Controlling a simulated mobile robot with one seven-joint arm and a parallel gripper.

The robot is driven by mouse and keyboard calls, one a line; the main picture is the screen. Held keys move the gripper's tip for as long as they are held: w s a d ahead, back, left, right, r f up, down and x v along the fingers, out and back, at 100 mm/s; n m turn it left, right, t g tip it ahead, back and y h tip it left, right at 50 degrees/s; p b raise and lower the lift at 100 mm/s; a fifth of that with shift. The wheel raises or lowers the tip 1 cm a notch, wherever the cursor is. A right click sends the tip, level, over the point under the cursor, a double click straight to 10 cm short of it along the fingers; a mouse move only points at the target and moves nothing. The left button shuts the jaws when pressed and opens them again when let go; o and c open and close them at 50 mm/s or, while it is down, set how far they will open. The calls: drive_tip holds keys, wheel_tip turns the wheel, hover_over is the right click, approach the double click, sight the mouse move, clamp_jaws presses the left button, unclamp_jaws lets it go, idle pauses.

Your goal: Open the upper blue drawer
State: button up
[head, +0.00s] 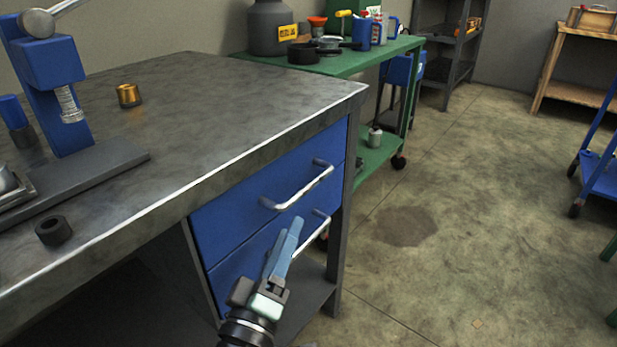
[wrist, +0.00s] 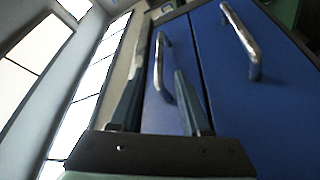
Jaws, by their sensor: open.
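The upper blue drawer (head: 230,205) is closed under the grey bench top, with a curved metal handle (head: 300,190). My gripper (head: 293,232) is in front of the drawers, below and in front of that handle in the head view, fingers pointing toward the drawer fronts. In the wrist view, my gripper (wrist: 168,58) is open and the upper drawer's handle (wrist: 159,62) shows between its fingers. Whether the fingers touch the handle cannot be told. The lower drawer's handle (wrist: 240,42) shows to the right there; my gripper partly hides the lower drawer in the head view.
The bench top (head: 200,95) overhangs the drawers and carries a blue press (head: 55,75), a brass part (head: 129,95) and a dark ring (head: 53,230). A green cart (head: 380,50) stands behind the bench.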

sight(308, 185)
drive_tip(key=x, duration=1)
drive_tip(key=shift+w+d, duration=0.1)
drive_tip(key=shift+w, duration=0.3)
clamp_jaws()
idle(0.9)
